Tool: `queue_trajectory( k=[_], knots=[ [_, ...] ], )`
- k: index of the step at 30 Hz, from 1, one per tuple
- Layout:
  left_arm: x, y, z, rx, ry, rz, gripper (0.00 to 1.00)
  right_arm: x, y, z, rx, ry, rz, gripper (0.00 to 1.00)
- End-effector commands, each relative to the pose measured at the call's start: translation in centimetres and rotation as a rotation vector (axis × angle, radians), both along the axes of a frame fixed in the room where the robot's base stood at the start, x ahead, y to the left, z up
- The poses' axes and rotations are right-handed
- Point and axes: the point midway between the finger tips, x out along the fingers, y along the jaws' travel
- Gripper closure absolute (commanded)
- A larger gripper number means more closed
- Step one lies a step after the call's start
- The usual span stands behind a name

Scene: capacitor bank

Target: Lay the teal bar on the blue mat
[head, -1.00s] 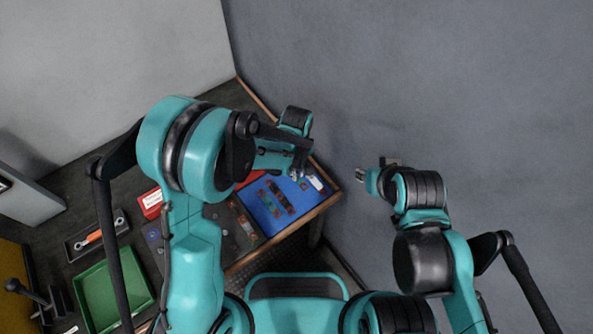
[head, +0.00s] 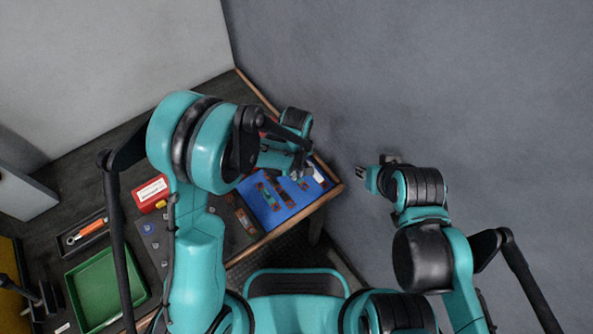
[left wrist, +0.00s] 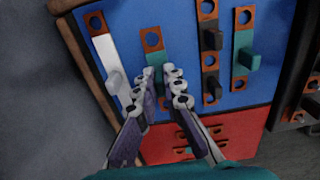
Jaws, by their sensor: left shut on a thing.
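The blue mat (head: 265,212) lies at the right end of the bench, and it fills much of the left wrist view (left wrist: 181,22). My left gripper (left wrist: 160,74) is over the mat, its fingers shut on a teal bar (left wrist: 153,58) with a holed copper end pointing away. The bar is at or just above the mat; contact is not clear. A white bar (left wrist: 108,62) lies left of it; a black-blocked bar (left wrist: 211,60) and another teal bar (left wrist: 243,58) lie right. My left gripper (head: 300,172) is partly hidden by its arm in the head view. My right gripper (head: 362,172) hangs off the bench, jaws unclear.
A red surface (left wrist: 235,128) with copper-ended pieces borders the mat. A red box (head: 151,194), a green tray (head: 108,290) and a tray with an orange-handled tool (head: 88,232) stand left on the bench. A wall rises close behind the mat.

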Motion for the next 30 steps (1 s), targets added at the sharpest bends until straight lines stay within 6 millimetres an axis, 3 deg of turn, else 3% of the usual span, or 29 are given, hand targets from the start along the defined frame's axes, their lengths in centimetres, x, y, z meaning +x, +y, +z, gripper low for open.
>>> queue_trajectory(
  k=[30],
  knots=[
    [0.00, 0.00, -1.19, 0.000, 0.000, 0.000, 1.00, 0.00, 0.00, -1.17, 0.000, 0.000, 0.000, 0.67]
  ],
)
